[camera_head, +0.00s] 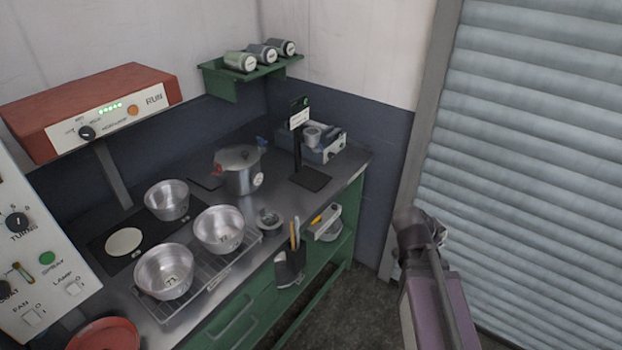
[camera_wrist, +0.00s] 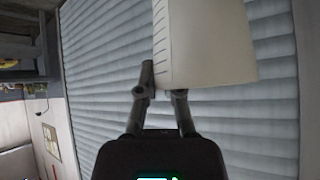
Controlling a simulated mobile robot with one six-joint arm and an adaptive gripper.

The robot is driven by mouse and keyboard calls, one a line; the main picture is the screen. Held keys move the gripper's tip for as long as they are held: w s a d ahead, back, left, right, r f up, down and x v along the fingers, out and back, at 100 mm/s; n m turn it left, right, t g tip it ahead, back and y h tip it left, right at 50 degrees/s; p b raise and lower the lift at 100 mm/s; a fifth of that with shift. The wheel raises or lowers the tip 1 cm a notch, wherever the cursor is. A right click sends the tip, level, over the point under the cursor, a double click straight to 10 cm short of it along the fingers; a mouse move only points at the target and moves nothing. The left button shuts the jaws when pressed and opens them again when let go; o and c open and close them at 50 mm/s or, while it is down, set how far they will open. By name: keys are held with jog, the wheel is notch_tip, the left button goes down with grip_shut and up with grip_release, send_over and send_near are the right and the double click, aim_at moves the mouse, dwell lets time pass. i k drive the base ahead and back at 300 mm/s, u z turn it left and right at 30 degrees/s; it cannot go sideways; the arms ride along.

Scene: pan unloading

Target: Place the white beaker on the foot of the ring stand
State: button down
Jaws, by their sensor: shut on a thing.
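The white beaker (camera_wrist: 205,45), with dark graduation lines along one side, fills the upper middle of the wrist view. My gripper (camera_wrist: 165,92) is shut on it near its lower edge. In the head view my gripper (camera_head: 420,230) is at the right, in front of the grey shutter and well to the right of the counter; the beaker cannot be made out there. The ring stand (camera_head: 297,152) stands near the counter's far right corner. Its flat dark foot (camera_head: 311,178) shows bare, and the gripper is apart from it.
A grey box device (camera_head: 325,150) stands just behind the ring stand. A lidded pot (camera_head: 239,170) is to its left. Metal bowls (camera_head: 219,229) stand on and beside a wire rack.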

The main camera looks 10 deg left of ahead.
aim_at(312, 178)
jog(key=z, duration=0.05)
jog(key=i, duration=0.95)
